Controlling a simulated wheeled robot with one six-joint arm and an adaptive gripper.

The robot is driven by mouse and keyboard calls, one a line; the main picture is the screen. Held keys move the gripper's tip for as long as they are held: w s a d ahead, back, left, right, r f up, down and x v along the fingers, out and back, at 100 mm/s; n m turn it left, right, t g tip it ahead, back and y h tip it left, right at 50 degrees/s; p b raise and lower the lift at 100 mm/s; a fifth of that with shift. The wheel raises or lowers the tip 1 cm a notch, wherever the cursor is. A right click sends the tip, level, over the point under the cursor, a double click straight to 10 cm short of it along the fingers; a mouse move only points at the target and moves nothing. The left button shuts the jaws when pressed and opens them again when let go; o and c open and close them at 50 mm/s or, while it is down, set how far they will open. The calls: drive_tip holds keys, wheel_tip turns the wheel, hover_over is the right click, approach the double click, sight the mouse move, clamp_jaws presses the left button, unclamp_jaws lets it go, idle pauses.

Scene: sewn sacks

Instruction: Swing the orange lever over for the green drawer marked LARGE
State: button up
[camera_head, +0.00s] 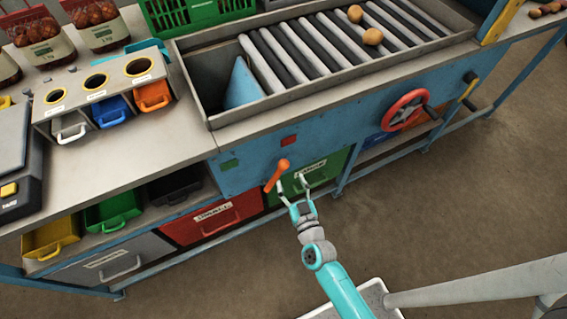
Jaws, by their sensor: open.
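The orange lever (277,176) sticks out from the blue front panel below the roller bed. It tilts, with its upper end to the right and its lower end to the left. The green drawer (328,171) with a white label is under the panel, right of the lever. Its label is partly hidden and hard to read. My gripper (294,188) is open and empty in front of the green drawer, just right of the lever's lower end. I cannot tell whether a finger touches the lever.
A red drawer (208,219) with a white label sits left of the green drawer. A red handwheel (404,110) juts out at right. Potatoes (373,37) lie on the rollers. The floor in front is clear.

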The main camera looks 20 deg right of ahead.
sight(283, 164)
drive_tip(key=w, duration=0.7)
drive_tip(key=shift+w+d, duration=0.35)
drive_tip(key=shift+d, duration=0.05)
clamp_jaws()
